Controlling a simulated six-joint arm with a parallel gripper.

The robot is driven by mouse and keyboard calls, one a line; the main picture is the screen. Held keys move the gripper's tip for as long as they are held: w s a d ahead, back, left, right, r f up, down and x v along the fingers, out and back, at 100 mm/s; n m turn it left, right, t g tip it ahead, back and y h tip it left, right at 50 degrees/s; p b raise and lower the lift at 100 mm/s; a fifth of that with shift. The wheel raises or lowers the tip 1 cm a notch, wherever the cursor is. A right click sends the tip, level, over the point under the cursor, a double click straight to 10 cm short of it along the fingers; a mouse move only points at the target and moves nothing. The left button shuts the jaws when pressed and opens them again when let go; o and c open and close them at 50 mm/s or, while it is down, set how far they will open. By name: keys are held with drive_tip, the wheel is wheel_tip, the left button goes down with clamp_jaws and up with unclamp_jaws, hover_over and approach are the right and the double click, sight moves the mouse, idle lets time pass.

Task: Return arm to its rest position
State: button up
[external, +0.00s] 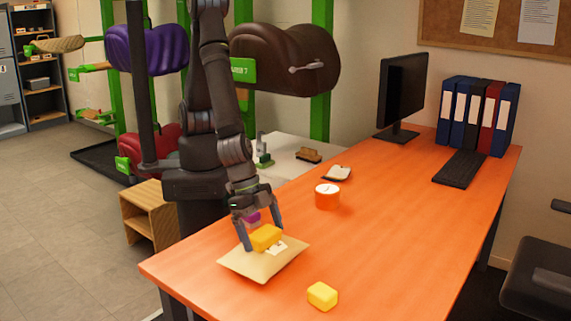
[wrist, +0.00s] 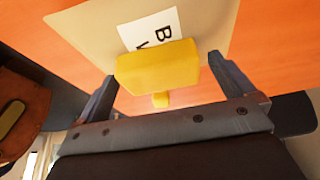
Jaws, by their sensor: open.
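My gripper (external: 262,236) points down over the near end of the orange desk (external: 405,215), with its fingers apart. A yellow block (external: 267,239) sits between the fingers, on or just above a beige padded packet (external: 246,268) with a white label. In the wrist view the yellow block (wrist: 157,67) lies between the open fingers, with gaps at both sides. The packet (wrist: 90,28) is behind it, and its label (wrist: 150,28) is partly covered. I cannot tell whether the block touches the packet. My arm is extended down from its column.
A second yellow block (external: 322,296) lies near the desk's front edge. An orange-and-white round container (external: 327,196) stands farther back. A monitor (external: 402,92), keyboard (external: 460,168) and binders (external: 477,114) are at the far end. Saddles hang on green racks behind my arm. The desk's middle is clear.

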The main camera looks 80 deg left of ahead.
wheel_tip(320, 180, up, 5)
drive_tip(key=shift+f, duration=0.1)
drive_tip(key=s+a+r, duration=0.1)
drive_tip(key=s+r, duration=0.5)
drive_tip(key=s, duration=0.5)
drive_tip(key=w+d+f, duration=0.2)
drive_tip(key=w+d, duration=0.4)
drive_tip(key=w, duration=0.5)
drive_tip(key=w+d+f, duration=0.3)
drive_tip(key=w+d, duration=0.3)
drive_tip(key=w, duration=0.6)
drive_tip(key=shift+w+d+f, duration=0.15)
drive_tip(key=shift+d+f, duration=0.05)
drive_tip(key=shift+f, duration=0.05)
